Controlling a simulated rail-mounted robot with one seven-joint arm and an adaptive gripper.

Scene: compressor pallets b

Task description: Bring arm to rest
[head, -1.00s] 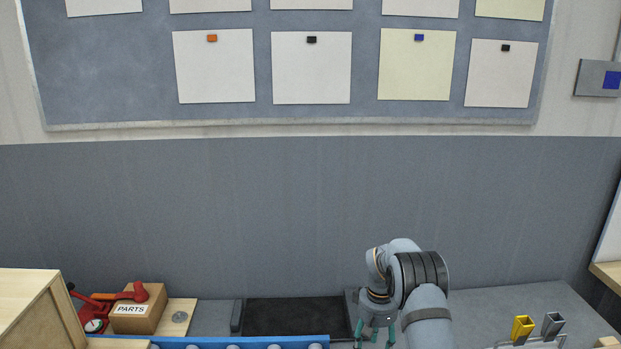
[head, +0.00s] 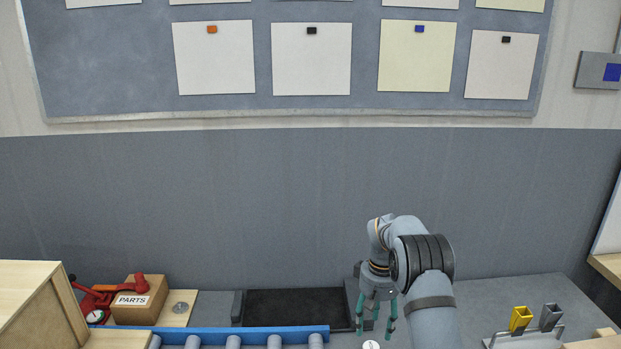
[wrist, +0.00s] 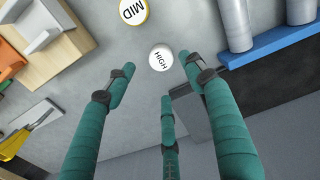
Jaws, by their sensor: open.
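My gripper (head: 376,318) hangs fingers-down over the grey work surface, right of the black mat, in the head view. In the wrist view its green fingers (wrist: 160,95) are spread apart with nothing between them. A round white piece marked HIGH (wrist: 161,59) lies on the surface beyond the fingertips; it also shows at the lower edge of the head view (head: 371,345). A round piece marked MID (wrist: 133,10), with a yellow rim, is partly cut off at the top of the wrist view.
A blue-railed roller conveyor (head: 240,333) runs along the front left. A PARTS box (head: 140,302) and red tool (head: 92,301) stand behind it, beside a wooden crate (head: 40,305). A black mat (head: 293,307) lies in the middle. Yellow and grey holders (head: 521,318) stand at right.

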